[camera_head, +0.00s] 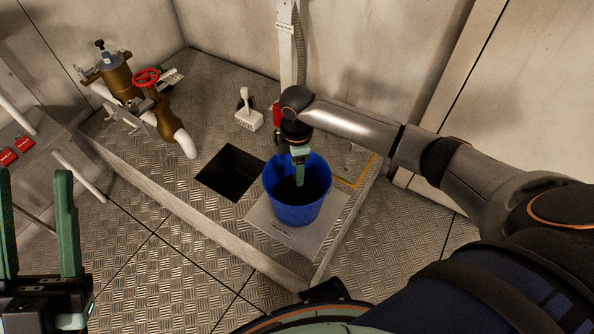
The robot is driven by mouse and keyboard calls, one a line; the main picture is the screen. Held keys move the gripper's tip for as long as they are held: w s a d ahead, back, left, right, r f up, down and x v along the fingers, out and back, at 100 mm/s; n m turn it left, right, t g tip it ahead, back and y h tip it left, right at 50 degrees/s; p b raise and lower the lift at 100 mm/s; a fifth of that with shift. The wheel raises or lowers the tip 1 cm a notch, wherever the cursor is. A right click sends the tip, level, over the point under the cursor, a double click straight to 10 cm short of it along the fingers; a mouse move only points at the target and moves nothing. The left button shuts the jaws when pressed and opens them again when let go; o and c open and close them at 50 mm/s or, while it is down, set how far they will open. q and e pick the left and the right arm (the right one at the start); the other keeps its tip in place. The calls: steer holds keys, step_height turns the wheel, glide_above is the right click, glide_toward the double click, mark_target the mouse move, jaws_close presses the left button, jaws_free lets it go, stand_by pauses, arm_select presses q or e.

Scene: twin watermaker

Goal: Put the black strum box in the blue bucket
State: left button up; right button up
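The blue bucket (296,213) stands upright on a flat plate beside the square opening in the raised floor. My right gripper (300,182) points down into the bucket's mouth. Its green fingers are seen edge-on, so I cannot tell whether they are open or shut. The inside of the bucket is dark, and I cannot make out the black strum box there or elsewhere. My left gripper (37,180) is at the lower left, open and empty, with its two green fingers apart and upright.
The square dark opening (231,172) lies left of the bucket. A white box with a lever (248,115) stands behind it. Brass pipework with a red handwheel (146,78) is at the back left. The raised platform's front edge (200,235) drops to the lower floor.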

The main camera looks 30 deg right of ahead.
step_height(320, 180, up, 8)
steer(key=p, duration=0.3)
steer(key=w+a+m+t+y, duration=0.15)
steer(key=a+t+y, duration=0.35)
steer(key=a, duration=0.6)
steer(key=a+r+m+t+y, duration=0.1)
steer(key=a+r+t+y, duration=0.1)
steer(key=a+r+t, duration=0.4)
arm_select(q)
steer(key=r, duration=0.3)
steer(key=shift+a+r+t, duration=0.25)
steer(key=shift+r+t, duration=0.05)
steer(key=shift+r, duration=0.05)
arm_select(e)
steer(key=s+d+r+t+y, duration=0.2)
steer(key=s+r, duration=0.4)
steer(key=r, duration=0.3)
steer(key=s+d+r+t+y, duration=0.2)
steer(key=s+r+t, duration=0.3)
steer(key=r, duration=0.4)
steer(key=s+d+r+t+y, duration=0.3)
steer(key=s+r, duration=0.3)
steer(key=r, duration=0.3)
steer(key=shift+s+r+t+y, duration=0.35)
steer(key=shift+t+y, duration=0.25)
steer(key=shift+y, duration=0.1)
